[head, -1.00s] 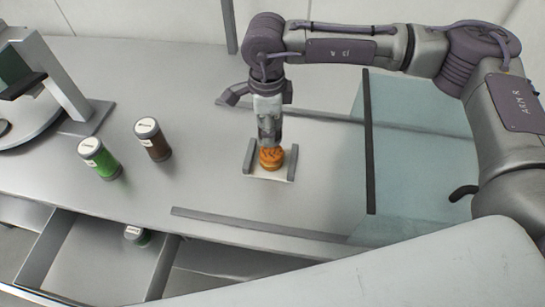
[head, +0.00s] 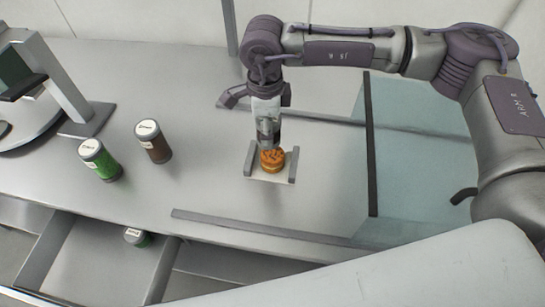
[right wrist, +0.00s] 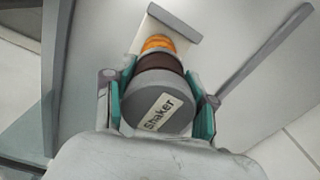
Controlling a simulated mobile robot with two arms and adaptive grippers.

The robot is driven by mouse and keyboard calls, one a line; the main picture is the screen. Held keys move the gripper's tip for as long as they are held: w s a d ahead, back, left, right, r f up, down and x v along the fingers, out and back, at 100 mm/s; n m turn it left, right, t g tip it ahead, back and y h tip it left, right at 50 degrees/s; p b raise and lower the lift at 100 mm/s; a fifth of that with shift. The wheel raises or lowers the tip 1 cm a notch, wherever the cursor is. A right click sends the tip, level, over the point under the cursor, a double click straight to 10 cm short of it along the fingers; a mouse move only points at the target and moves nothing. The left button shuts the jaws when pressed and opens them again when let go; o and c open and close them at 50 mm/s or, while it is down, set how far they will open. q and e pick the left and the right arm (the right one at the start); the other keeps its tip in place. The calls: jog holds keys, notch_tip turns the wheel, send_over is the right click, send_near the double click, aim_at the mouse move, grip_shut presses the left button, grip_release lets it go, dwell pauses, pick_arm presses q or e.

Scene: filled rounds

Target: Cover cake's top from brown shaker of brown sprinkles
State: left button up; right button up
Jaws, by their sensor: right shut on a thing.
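The cake (head: 272,161) is a small orange-brown round on a white plate (head: 262,176) between two grey side rails. In the right wrist view the cake (right wrist: 157,43) shows partly, beyond the held shaker. My right gripper (head: 268,138) points down just above the cake. In the right wrist view its teal pads are shut on a shaker (right wrist: 160,66) with a dark brown body and a grey end labelled "Shaker". The shaker hides most of the cake there, so sprinkles on top cannot be made out. My left gripper is not in view.
Another brown shaker (head: 153,142) and a green shaker (head: 100,160) stand at left on the counter. A green shaker (head: 137,237) lies in the open drawer (head: 95,262). A machine (head: 62,85) stands at far left. A glass panel (head: 420,150) is right of the plate.

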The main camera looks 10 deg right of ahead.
jog(key=shift+r, duration=0.2)
jog(key=shift+r+p, duration=0.9)
jog(key=shift+r, duration=1.45)
